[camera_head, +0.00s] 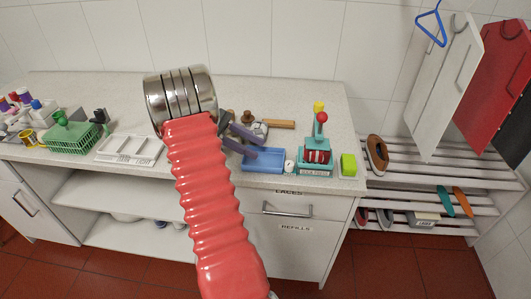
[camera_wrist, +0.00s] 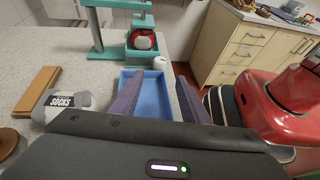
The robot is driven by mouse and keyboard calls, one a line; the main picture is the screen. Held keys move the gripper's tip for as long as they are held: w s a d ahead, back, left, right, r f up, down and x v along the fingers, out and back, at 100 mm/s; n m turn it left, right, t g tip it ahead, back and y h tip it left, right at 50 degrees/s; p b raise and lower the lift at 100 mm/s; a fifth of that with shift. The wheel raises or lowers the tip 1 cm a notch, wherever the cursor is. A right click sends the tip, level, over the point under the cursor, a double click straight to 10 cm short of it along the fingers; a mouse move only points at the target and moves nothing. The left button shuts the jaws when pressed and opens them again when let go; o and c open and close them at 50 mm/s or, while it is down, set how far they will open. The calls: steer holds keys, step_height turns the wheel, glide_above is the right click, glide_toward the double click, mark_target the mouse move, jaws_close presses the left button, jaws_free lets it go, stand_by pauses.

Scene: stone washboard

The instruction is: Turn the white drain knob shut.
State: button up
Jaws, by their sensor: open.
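I see no part that is clearly marked as a white drain knob. A small white round piece (camera_head: 289,167) stands on the counter just right of a blue tray. It also shows in the wrist view (camera_wrist: 160,63), past the tray's far end. I cannot tell whether it is the knob. My gripper (camera_head: 256,147) is above the left part of the tray, its two purple-grey fingers apart and nothing between them. In the wrist view the fingers (camera_wrist: 158,80) straddle the blue tray. The white piece is beyond the fingertips, untouched. My red arm hides part of the counter.
The blue tray (camera_head: 262,160) sits near the counter's front edge. A teal press with a red ball (camera_head: 318,150) and a green block (camera_head: 348,164) stand to its right. Left are a white rack (camera_head: 130,148) and a green basket (camera_head: 72,138). A grey socks bundle (camera_wrist: 62,104) lies beside the gripper.

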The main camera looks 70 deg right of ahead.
steer(key=shift+v, duration=1.35)
steer(key=shift+c, duration=0.4)
steer(key=shift+s, duration=0.15)
steer(key=shift+c, duration=0.8)
steer(key=s+r, duration=0.2)
steer(key=s+r+m+t, duration=0.1)
steer(key=s+r, duration=0.1)
steer(key=r, duration=0.1)
steer(key=s+r+m+y, duration=0.1)
steer(key=s+r, duration=0.1)
steer(key=shift+d+r+t, duration=0.2)
steer(key=shift+t, duration=0.1)
steer(key=shift+c, duration=0.2)
steer(key=s+a+n+t, duration=0.1)
steer(key=n+t, duration=0.1)
steer(key=s+r+n+t+h, duration=0.1)
steer(key=n+t, duration=0.1)
steer(key=t, duration=0.1)
steer(key=s+a+n+t+h, duration=0.1)
steer(key=n+t, duration=0.2)
steer(key=shift+a+r, duration=0.15)
steer(key=shift+a, duration=0.15)
